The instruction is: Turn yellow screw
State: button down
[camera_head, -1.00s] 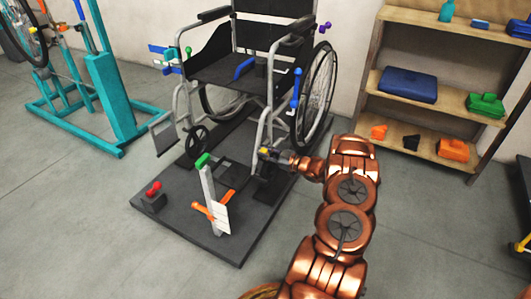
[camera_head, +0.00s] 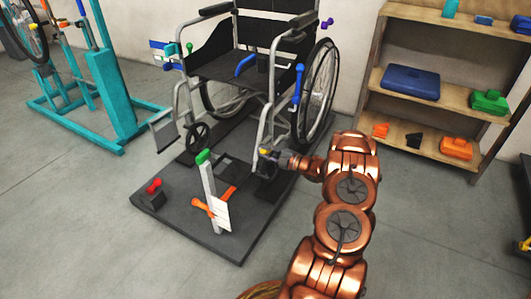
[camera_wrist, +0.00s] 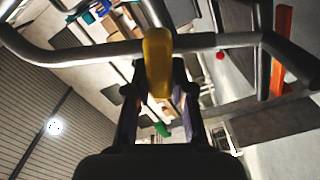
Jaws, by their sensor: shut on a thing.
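The yellow screw (camera_wrist: 158,62) stands upright in the middle of the wrist view, in front of a grey metal tube of the wheelchair. My gripper (camera_wrist: 160,100) has its two dark fingers on either side of the screw's lower part and is shut on it. In the head view the yellow screw (camera_head: 264,153) is a small spot at the lower front of the wheelchair frame. My gripper (camera_head: 277,158) reaches it from the right. The wheelchair (camera_head: 232,71) stands on a dark platform.
On the platform (camera_head: 222,245) stand a grey post (camera_head: 209,185) with a green top, an orange-handled part (camera_head: 203,206) and a small block with a red knob (camera_head: 153,187). A wooden shelf (camera_head: 455,88) stands at the right and a teal stand (camera_head: 109,95) at the left.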

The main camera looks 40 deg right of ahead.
jog(key=shift+a+n, duration=0.1)
jog(key=shift+n, duration=0.4)
jog(key=c, duration=1)
grip_release()
jog(key=v, duration=1.2)
